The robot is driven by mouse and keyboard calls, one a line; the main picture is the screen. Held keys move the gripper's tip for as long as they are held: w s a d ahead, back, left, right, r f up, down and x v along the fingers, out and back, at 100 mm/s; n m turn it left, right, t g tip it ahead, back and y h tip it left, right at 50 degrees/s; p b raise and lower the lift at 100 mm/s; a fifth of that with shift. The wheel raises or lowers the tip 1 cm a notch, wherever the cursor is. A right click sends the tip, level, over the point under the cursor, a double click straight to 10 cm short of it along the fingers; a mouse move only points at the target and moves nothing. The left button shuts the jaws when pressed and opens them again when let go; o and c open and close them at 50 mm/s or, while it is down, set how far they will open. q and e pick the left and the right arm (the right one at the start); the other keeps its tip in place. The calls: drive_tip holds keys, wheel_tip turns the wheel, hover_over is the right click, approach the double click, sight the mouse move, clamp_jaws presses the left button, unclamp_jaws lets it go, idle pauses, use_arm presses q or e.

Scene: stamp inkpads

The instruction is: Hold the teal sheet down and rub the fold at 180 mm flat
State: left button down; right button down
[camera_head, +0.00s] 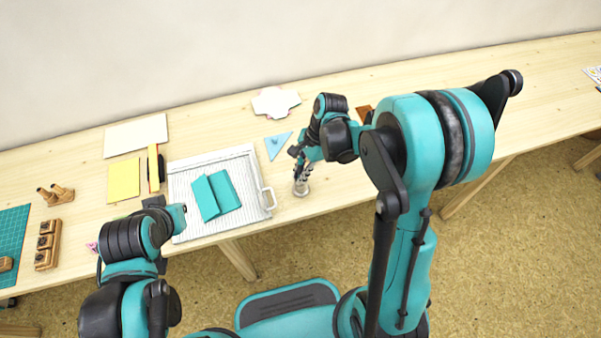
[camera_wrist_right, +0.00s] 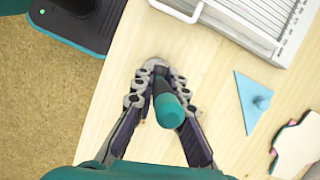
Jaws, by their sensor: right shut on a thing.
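The teal sheet (camera_head: 226,192) lies on the white grooved board (camera_head: 181,207) in the head view. A crease divides it into two panels, and it looks partly raised along there. My right gripper (camera_head: 301,178) is to the right of the board, low over the table and away from the sheet. In the right wrist view the right gripper (camera_wrist_right: 158,92) is shut on a tool with a round teal handle (camera_wrist_right: 168,108). The tool's far end is by a small grey round holder (camera_wrist_right: 154,66).
A light blue triangle (camera_head: 276,143) with a knob lies beyond the right gripper. The board has a handle (camera_head: 269,199) on its right side. Yellow paper (camera_head: 124,180), a wooden stamp rack (camera_head: 47,246) and a green mat (camera_head: 10,238) lie to the left.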

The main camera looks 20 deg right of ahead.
drive_tip(key=c, duration=1.5)
unclamp_jaws()
drive_tip(key=shift+f, duration=0.1)
drive_tip(key=shift+o, duration=0.2)
drive_tip(key=s+v, duration=0.1)
drive_tip(key=v, duration=1.1)
drive_tip(key=shift+w, duration=0.45)
